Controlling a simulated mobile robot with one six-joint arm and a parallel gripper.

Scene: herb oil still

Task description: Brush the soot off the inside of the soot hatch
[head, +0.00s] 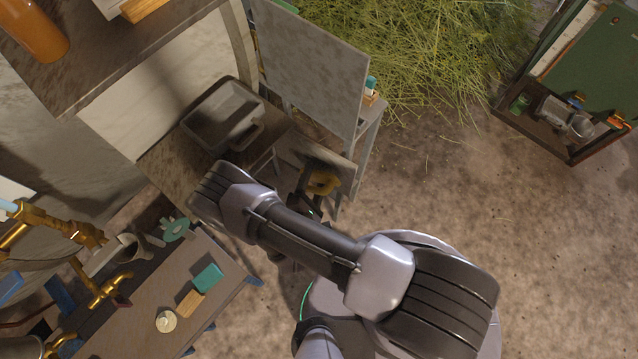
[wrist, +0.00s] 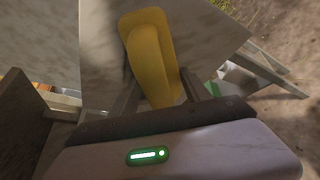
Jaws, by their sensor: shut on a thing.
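My gripper (head: 308,206) is low beside the bench, partly behind my own arm in the head view. In the wrist view my gripper (wrist: 163,92) has its two dark fingers on either side of a yellow handle (wrist: 150,55) and is shut on it. The yellow handle (head: 323,182) lies against a grey panel (head: 318,158), also seen in the wrist view (wrist: 100,45). I cannot tell whether this panel is the soot hatch's door. I cannot make out the hatch's inside, soot or a brush.
A grey basin (head: 222,115) stands on the stone counter. A large upright grey board (head: 310,65) is behind the panel. Cut herbs (head: 430,60) lie at the back.

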